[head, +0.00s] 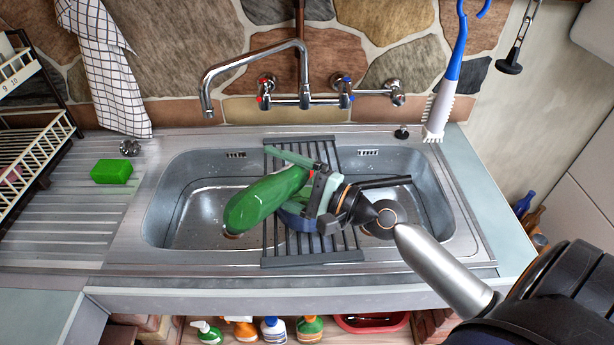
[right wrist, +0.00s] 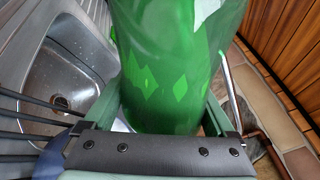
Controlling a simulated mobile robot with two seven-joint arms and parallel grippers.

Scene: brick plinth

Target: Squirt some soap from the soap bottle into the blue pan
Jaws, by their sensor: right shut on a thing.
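The soap bottle (head: 260,203) is green and lies tilted over the sink, its bottom end toward the lower left. My right gripper (head: 300,176) is shut on the bottle. The bottle fills the middle of the right wrist view (right wrist: 170,75) between the two fingers (right wrist: 160,118). The blue pan (head: 297,221) is below the gripper on the rack and mostly hidden by bottle and gripper. A dark handle (head: 388,181), apparently the pan's, points right. The bottle's nozzle end is hidden behind the gripper. My left gripper is not in view.
A dark slatted rack (head: 312,246) spans the double sink (head: 190,218). The tap (head: 250,60) arches above the back. A green sponge (head: 111,171) lies on the drainboard at left. A blue-and-white brush (head: 443,100) hangs at back right. Several bottles (head: 272,329) stand below the front edge.

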